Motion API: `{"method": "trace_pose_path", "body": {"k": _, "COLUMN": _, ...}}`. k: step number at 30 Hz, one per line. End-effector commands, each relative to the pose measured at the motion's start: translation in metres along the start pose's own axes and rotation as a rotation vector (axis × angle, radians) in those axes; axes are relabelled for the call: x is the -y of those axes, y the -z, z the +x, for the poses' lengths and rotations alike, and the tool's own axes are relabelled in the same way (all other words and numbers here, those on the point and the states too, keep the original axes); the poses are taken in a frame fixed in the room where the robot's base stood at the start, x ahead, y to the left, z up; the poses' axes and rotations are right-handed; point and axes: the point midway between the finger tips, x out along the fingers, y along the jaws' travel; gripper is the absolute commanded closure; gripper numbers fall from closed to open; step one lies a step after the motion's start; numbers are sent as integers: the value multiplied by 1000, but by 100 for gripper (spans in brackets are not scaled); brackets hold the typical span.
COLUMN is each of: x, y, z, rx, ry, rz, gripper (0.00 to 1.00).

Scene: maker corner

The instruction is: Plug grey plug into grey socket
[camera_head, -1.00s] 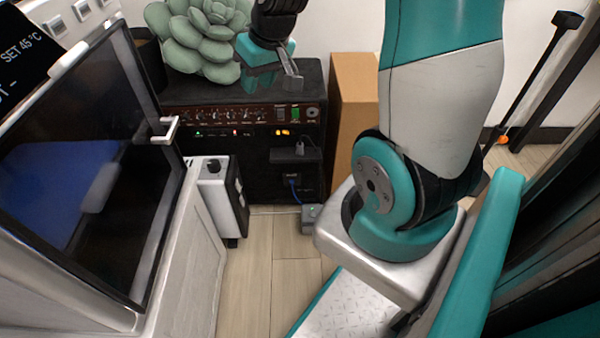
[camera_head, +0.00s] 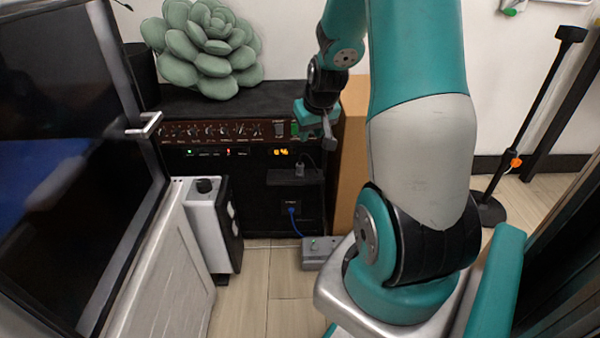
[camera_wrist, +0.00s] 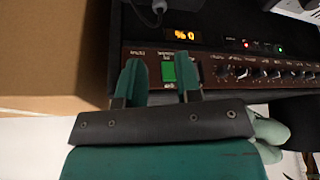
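A small grey plug (camera_head: 300,169) with a dark cable stands at the black ledge on the front of the black amplifier-like unit. What looks like the same plug shows at the top edge of the wrist view (camera_wrist: 157,8). I cannot tell which opening is the grey socket; a grey box (camera_head: 318,252) with a small knob-like part lies on the floor below. My gripper (camera_head: 322,136) is in front of the unit's upper right, above and right of the plug. In the wrist view its two fingers (camera_wrist: 157,75) are apart, with nothing held and a green switch (camera_wrist: 182,69) beyond the gap.
The black unit (camera_head: 262,222) has a knob panel and an orange display. A blue cable (camera_head: 292,218) runs from it towards the floor box. A cardboard box (camera_head: 349,165) stands close on its right. A white-and-black device (camera_head: 211,228) stands left. Some wooden floor (camera_head: 255,285) is clear.

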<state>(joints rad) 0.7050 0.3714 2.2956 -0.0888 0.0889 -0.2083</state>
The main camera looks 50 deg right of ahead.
Motion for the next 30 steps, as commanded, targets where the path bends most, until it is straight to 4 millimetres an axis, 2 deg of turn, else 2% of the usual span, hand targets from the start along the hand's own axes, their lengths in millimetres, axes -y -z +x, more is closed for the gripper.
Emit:
{"method": "trace_pose_path", "body": {"k": 1, "x": 0, "y": -4, "z": 17, "rx": 4, "ry": 1, "rz": 0, "gripper": 68}}
{"method": "trace_pose_path", "body": {"k": 3, "x": 0, "y": -4, "z": 34, "rx": 5, "ry": 1, "rz": -1, "gripper": 68}}
{"method": "trace_pose_path", "body": {"k": 9, "x": 0, "y": -4, "z": 77, "rx": 4, "ry": 1, "rz": -1, "gripper": 68}}
{"method": "trace_pose_path", "body": {"k": 13, "x": 0, "y": -3, "z": 98, "rx": 3, "ry": 1, "rz": -1, "gripper": 68}}
{"method": "trace_pose_path", "body": {"k": 18, "x": 0, "y": -1, "z": 108, "rx": 2, "ry": 1, "rz": 0, "gripper": 68}}
{"method": "trace_pose_path", "body": {"k": 30, "x": 0, "y": -2, "z": 112, "rx": 2, "ry": 1, "rz": 0, "gripper": 68}}
